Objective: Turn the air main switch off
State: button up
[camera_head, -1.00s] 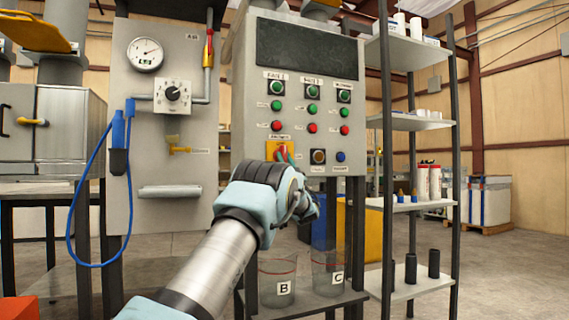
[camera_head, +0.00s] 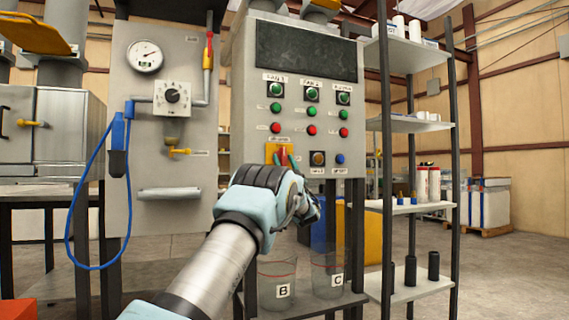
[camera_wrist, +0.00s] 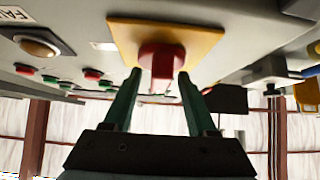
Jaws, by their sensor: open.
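A red rotary switch on a square yellow plate (camera_head: 272,151) sits at the lower left of the grey control panel (camera_head: 243,110). The small label above it is too blurred to read. In the wrist view the red knob (camera_wrist: 161,62) stands out from its yellow plate (camera_wrist: 205,40). My gripper (camera_wrist: 159,76) is open, with its two green fingertips on either side of the knob. A narrow gap shows at each side; I cannot tell if either finger touches it. In the head view my gripper (camera_head: 288,158) partly hides the switch.
Green and red buttons (camera_head: 311,112) sit above the switch. A round brown button (camera_head: 318,158) and a blue button (camera_head: 340,159) are close to its right. Clear containers B (camera_head: 277,272) and C (camera_head: 328,260) stand on a shelf below. A shelf rack (camera_head: 420,124) is at right.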

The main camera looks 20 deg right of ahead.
jog(key=shift+s+f, duration=0.1)
jog(key=v, duration=1)
jog(key=shift+s, duration=0.2)
jog(key=shift+f, duration=0.15)
jog(key=w+a+f+m+g+h, duration=0.4)
jog(key=a+h, duration=0.1)
jog(key=a, duration=0.1)
jog(key=s+a+f+m+g+h, duration=0.1)
jog(key=s+a+f+g+h, duration=0.15)
jog(key=a+f+g, duration=0.6)
jog(key=s+a+f+n+g+y, duration=0.1)
jog(key=s+a+f+g, duration=0.4)
jog(key=s, duration=0.7)
jog(key=s+a+f+g+y, duration=0.1)
jog(key=s+a+f+g, duration=0.2)
jog(key=s+a+f, duration=0.75)
jog(key=s+a+f+n+g+y, duration=0.1)
jog(key=s+a+f+g+y, duration=0.25)
jog(key=s, duration=1.15)
notch_tip(320, 180, up, 34)
jog(key=g+h+p, duration=0.1)
jog(key=h+p, duration=0.1)
jog(key=p, duration=3.2)
